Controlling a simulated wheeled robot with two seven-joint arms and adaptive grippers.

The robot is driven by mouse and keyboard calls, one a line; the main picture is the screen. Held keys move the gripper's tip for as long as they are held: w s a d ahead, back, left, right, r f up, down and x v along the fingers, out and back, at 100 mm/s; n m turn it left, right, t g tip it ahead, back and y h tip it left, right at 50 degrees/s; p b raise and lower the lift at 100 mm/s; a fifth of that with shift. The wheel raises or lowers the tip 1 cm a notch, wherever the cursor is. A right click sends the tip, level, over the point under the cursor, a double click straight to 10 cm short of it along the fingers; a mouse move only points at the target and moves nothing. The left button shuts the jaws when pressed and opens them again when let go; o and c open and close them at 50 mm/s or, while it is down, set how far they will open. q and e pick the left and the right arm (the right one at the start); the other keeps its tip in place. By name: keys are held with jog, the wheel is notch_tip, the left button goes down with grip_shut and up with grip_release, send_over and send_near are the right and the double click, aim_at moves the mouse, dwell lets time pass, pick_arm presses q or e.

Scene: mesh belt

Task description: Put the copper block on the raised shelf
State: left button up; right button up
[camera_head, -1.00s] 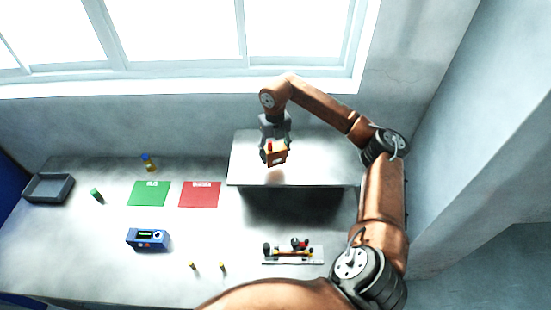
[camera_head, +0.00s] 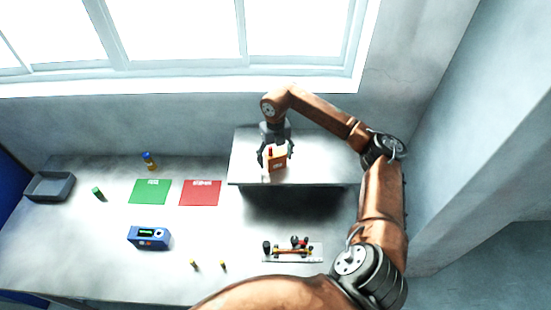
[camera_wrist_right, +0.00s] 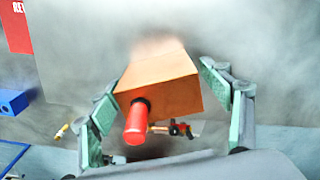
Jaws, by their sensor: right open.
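The copper block (camera_head: 277,161) is an orange-brown box with a red cylindrical peg on it. It stands on the raised shelf (camera_head: 325,173), near the shelf's left part. My right gripper (camera_head: 276,160) is open around the block, with a finger on each side. In the right wrist view the block (camera_wrist_right: 160,83) sits between the spread fingers of the gripper (camera_wrist_right: 167,115), with gaps visible on both sides. The red peg (camera_wrist_right: 137,122) points toward the wrist camera. My left gripper is not in view.
On the lower table (camera_head: 100,240) are a green mat (camera_head: 150,192), a red mat (camera_head: 200,193), a blue device (camera_head: 148,237), a grey tray (camera_head: 50,187) and a small assembly on a plate (camera_head: 293,250). A wall and window stand behind. The shelf's right part is clear.

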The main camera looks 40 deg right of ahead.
jog(key=shift+r, duration=0.1)
notch_tip(320, 180, up, 12)
jog(key=shift+r+b, duration=0.1)
jog(key=shift+b, duration=0.85)
